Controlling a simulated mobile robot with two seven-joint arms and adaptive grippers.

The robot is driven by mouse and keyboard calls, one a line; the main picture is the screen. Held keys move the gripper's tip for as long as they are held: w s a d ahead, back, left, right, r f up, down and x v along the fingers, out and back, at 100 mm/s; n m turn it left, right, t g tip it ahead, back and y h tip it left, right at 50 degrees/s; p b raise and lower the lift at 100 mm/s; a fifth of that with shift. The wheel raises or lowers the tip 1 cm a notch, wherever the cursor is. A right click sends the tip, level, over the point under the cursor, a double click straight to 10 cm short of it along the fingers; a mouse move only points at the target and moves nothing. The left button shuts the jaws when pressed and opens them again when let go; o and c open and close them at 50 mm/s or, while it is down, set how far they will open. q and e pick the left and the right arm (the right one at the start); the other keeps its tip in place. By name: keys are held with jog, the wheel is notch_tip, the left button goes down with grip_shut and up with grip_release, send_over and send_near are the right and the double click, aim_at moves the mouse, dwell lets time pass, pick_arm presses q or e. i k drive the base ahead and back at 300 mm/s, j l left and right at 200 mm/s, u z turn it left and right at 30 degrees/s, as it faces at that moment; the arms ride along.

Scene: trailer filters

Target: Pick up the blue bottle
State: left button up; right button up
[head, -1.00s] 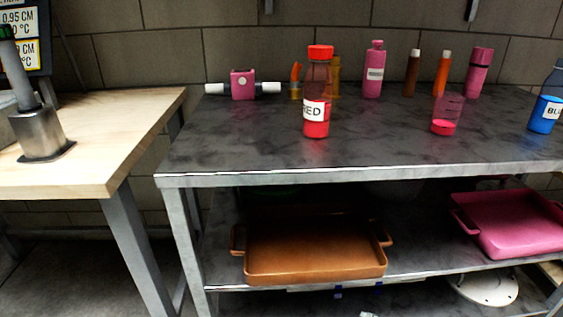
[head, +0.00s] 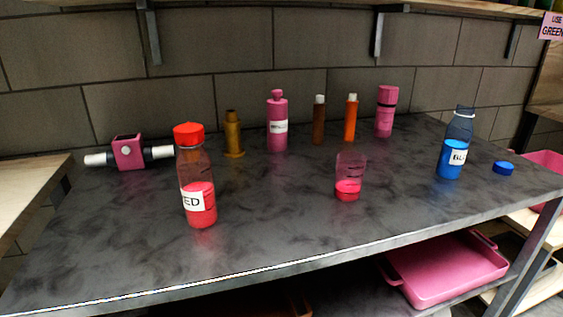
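The blue bottle (head: 453,158) stands upright on the right part of the dark tabletop (head: 270,225) in the head view. It is clear, with blue liquid in its lower half and a white label that is only partly readable. Its top has no cap on it. A blue cap (head: 504,168) lies on the table to its right, apart from it. Neither of my grippers shows in the head view.
A red-capped bottle (head: 196,185) stands front left, and a small clear container with pink contents (head: 348,180) stands mid-table. Pink (head: 277,125), brown and orange containers line the back. A pink valve-like device (head: 128,152) lies back left. A pink tray (head: 450,268) is below.

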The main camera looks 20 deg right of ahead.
aim_at(454, 150)
jog(key=l+z, duration=0.35)
jog(key=k+l+z, duration=0.1)
jog(key=l+z, duration=0.55)
jog(key=i+l, duration=0.05)
jog(key=l, duration=0.05)
